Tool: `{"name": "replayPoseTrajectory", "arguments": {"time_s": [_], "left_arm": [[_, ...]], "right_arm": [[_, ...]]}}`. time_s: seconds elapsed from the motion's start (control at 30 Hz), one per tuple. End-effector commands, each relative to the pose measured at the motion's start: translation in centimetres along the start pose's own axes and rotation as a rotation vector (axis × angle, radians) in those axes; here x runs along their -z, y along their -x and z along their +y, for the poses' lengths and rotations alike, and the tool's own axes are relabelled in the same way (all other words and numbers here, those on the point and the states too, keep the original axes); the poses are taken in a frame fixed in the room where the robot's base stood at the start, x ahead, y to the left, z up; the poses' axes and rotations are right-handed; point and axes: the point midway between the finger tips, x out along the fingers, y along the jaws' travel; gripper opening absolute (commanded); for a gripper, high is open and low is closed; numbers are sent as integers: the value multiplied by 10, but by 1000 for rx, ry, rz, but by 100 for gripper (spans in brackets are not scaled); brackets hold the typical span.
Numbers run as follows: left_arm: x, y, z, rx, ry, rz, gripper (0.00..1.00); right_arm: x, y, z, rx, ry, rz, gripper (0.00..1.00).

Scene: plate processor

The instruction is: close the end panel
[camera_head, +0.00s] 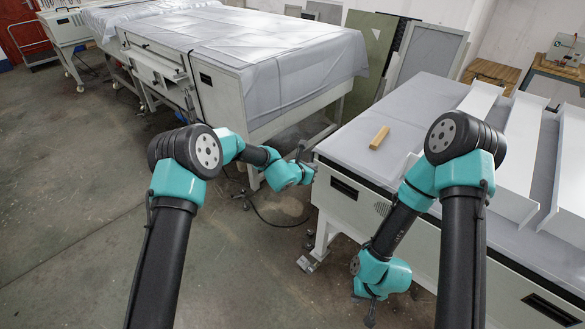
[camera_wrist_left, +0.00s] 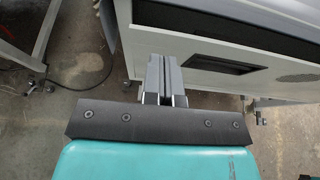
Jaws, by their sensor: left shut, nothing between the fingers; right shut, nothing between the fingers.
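The white end panel (camera_head: 375,212) with a black recessed slot and a round vent is on the near side of the grey-topped unit. It also shows in the left wrist view (camera_wrist_left: 200,86), with a dark strip along its upper edge. I cannot tell how far open it stands. My left gripper (camera_head: 306,157) is shut and empty by the panel's left end; its fingers (camera_wrist_left: 162,78) overlap that end in the wrist view, and contact is unclear. My right gripper (camera_head: 370,316) is shut and empty, low in front of the unit, pointing down.
A wooden block (camera_head: 379,138) and long white channels (camera_head: 519,140) lie on the grey top. A large covered machine (camera_head: 240,95) stands behind on the left, with a gap between the units. A cable (camera_head: 262,215) lies on the floor. Floor at left is clear.

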Motion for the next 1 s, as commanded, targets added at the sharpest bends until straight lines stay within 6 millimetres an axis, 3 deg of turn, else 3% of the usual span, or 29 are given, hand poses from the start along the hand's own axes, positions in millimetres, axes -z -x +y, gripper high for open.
{"name": "replayPoseTrajectory", "arguments": {"time_s": [0.07, 0.6, 1.0], "left_arm": [[2, 7, -9, 12, -4, 1, 0], [-19, 88, -6, 9, -5, -1, 0], [-22, 101, -6, 10, -5, 0, 0]], "right_arm": [[0, 0, 0, 0, 1, 0, 0], [0, 0, 0, 0, 0, 0, 0], [0, 0, 0, 0, 0, 0, 0]]}}
